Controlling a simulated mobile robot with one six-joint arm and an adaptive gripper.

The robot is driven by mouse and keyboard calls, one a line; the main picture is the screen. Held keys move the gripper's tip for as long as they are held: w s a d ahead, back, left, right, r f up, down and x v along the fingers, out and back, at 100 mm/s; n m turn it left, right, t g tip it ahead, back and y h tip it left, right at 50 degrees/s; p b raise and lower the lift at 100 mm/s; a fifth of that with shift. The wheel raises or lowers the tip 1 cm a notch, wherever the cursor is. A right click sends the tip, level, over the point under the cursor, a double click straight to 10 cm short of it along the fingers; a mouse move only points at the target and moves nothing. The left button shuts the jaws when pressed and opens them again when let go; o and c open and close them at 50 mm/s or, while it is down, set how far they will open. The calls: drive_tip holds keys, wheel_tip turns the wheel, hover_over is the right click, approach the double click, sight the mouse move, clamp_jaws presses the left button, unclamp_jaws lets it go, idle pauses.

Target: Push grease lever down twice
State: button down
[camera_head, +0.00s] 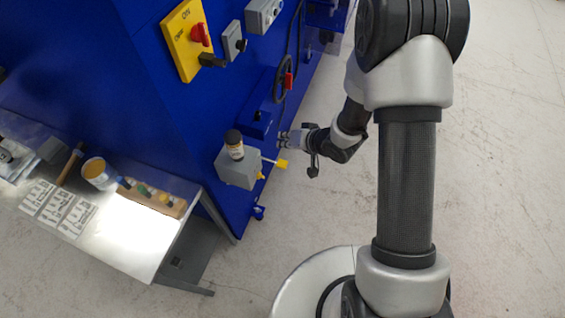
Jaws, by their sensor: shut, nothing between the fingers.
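The grease unit (238,170) is a grey box on the side of the blue machine, with a dark-capped bottle (235,150) on top. Its lever (281,163) sticks out to the right as a thin rod with a yellow end. My gripper (284,139) is shut and empty, just above the yellow end in the picture. It points left toward the machine. I cannot tell whether it touches the lever; a small gap shows between them in this view.
The blue machine (120,90) carries a yellow switch plate (184,45) and a handwheel (283,82). A metal table (125,240) at lower left holds a tin (97,173) and printed sheets (68,215). Open floor (500,180) lies right.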

drive_tip(key=b, duration=0.6)
hover_over(285, 162)
wheel_tip(285, 162, down, 7)
drive_tip(key=shift+r, duration=0.1)
drive_tip(key=shift+f+b, duration=0.55)
drive_tip(key=shift+f, duration=0.25)
drive_tip(key=shift+f, duration=0.4)
drive_tip(key=shift+f+b, duration=1.2)
drive_tip(key=shift+f, duration=0.15)
idle(1.4)
drive_tip(key=shift+r, duration=0.1)
idle(0.4)
drive_tip(key=shift+r+p, duration=1.65)
drive_tip(key=shift+r, duration=0.05)
drive_tip(key=shift+r+p, duration=2.25)
drive_tip(key=shift+r, duration=0.2)
